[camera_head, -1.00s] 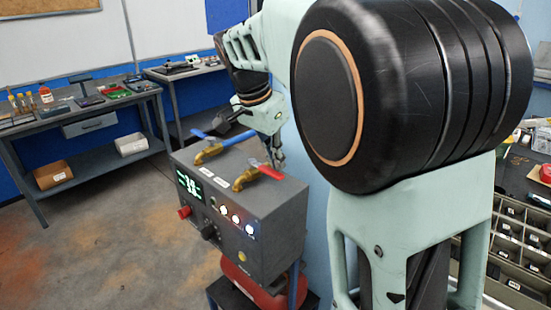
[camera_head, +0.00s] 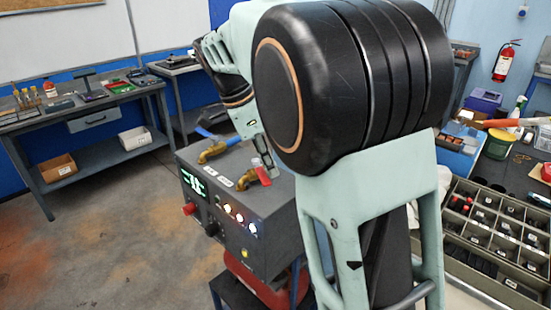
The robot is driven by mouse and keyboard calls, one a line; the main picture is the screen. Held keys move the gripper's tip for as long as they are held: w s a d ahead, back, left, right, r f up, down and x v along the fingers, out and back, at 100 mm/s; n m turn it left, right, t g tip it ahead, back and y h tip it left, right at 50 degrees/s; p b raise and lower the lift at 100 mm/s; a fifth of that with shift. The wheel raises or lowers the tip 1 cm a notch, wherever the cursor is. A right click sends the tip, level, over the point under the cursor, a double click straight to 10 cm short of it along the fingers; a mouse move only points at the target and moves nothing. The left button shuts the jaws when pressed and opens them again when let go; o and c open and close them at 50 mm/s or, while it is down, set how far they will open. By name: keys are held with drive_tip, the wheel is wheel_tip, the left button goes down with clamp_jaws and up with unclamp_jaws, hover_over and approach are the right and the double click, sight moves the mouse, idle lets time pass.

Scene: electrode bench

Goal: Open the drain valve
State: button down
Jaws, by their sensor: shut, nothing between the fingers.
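A dark grey box (camera_head: 284,205) with a lit display stands at the picture's centre-left. Two brass valves sit on its top: one with a blue lever (camera_head: 218,145), one with a red lever (camera_head: 262,174). Small white labels beside them are too small to read, so I cannot tell which is the drain valve. My gripper (camera_head: 269,163) is shut and empty, low over the box top just behind the red lever. It is partly hidden by my arm, and I cannot tell whether it touches the lever.
The box front has a red knob (camera_head: 190,209) and several lit buttons. A red tank (camera_head: 262,285) is below it. A workbench (camera_head: 90,105) stands at the left, and a parts organiser (camera_head: 492,235) lies at the right. The floor at the left is clear.

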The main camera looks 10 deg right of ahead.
drive_tip(key=a+m+p, duration=0.1)
drive_tip(key=m+g+p, duration=0.1)
drive_tip(key=m, duration=0.1)
drive_tip(key=a+m+p, duration=0.1)
drive_tip(key=shift+s+a+r+m+g, duration=0.2)
drive_tip(key=shift+s+a+m+g, duration=0.05)
drive_tip(key=shift+a+m+g, duration=0.1)
drive_tip(key=a+m+p, duration=0.1)
drive_tip(key=m, duration=0.1)
drive_tip(key=a+m+g+p, duration=0.1)
drive_tip(key=p, duration=0.1)
drive_tip(key=shift+w+m+y, duration=0.2)
drive_tip(key=shift+m+y, duration=0.1)
drive_tip(key=shift+m, duration=0.05)
drive_tip(key=shift+w+a+p, duration=0.25)
drive_tip(key=shift+a+p, duration=0.5)
drive_tip(key=shift+w+a+f+p, duration=0.1)
drive_tip(key=shift+w+a+p, duration=0.2)
drive_tip(key=shift+a+p, duration=0.15)
drive_tip(key=shift+w+a, duration=0.15)
